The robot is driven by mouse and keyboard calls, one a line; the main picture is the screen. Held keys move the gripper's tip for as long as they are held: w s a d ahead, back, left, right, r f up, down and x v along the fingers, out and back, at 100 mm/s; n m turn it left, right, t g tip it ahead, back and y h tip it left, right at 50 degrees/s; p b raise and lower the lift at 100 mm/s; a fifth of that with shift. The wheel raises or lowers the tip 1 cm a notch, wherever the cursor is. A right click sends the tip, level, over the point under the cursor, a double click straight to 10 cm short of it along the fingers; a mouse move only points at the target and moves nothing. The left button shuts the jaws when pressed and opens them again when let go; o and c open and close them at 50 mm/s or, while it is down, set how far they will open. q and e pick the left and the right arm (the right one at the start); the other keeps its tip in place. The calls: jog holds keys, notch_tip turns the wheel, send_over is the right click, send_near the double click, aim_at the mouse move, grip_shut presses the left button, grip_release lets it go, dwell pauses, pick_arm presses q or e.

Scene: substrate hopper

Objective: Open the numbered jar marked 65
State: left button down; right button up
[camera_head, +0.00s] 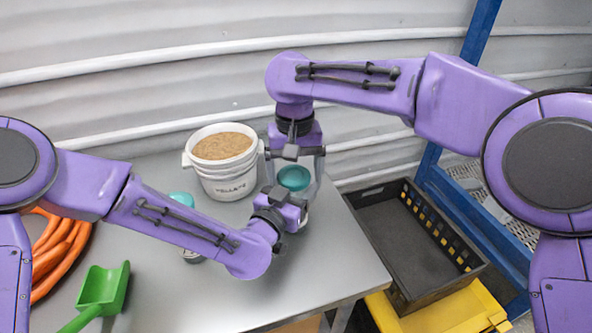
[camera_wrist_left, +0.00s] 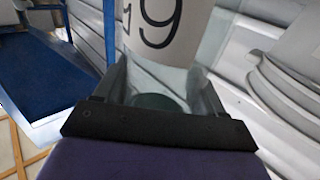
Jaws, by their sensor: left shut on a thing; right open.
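A jar with a teal lid (camera_head: 294,178) is above the table's right part, mostly hidden by my grippers. My left gripper (camera_head: 296,206) is shut on its body. In the left wrist view the pale jar (camera_wrist_left: 168,35) is between the fingers (camera_wrist_left: 160,88). Its label shows a digit reading as 9 in that view, beside a cut-off digit, so I cannot read the full number. My right gripper (camera_head: 297,160) is open above the jar, with its fingers on either side of the lid. A second teal-lidded jar (camera_head: 182,199) stands partly hidden behind my left arm.
A white pail (camera_head: 228,184) of brown substrate stands at the back of the grey table (camera_head: 165,305), close to my grippers. A green scoop (camera_head: 103,290) and an orange hose (camera_head: 62,262) lie at left. A black crate (camera_head: 440,292) is beyond the right edge, near blue shelving (camera_head: 475,225).

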notch_tip(320, 180, up, 4)
jog(key=shift+s+a+r, duration=0.1)
jog(key=shift+a+r, duration=0.05)
jog(key=shift+r, duration=0.2)
jog(key=shift+c, duration=0.4)
notch_tip(320, 180, up, 3)
jog(key=shift+m, duration=1.1)
notch_tip(320, 180, down, 8)
jog(key=shift+r, duration=0.1)
jog(key=c, duration=1.1)
jog(key=o, duration=1.2)
jog(key=shift+r, duration=0.1)
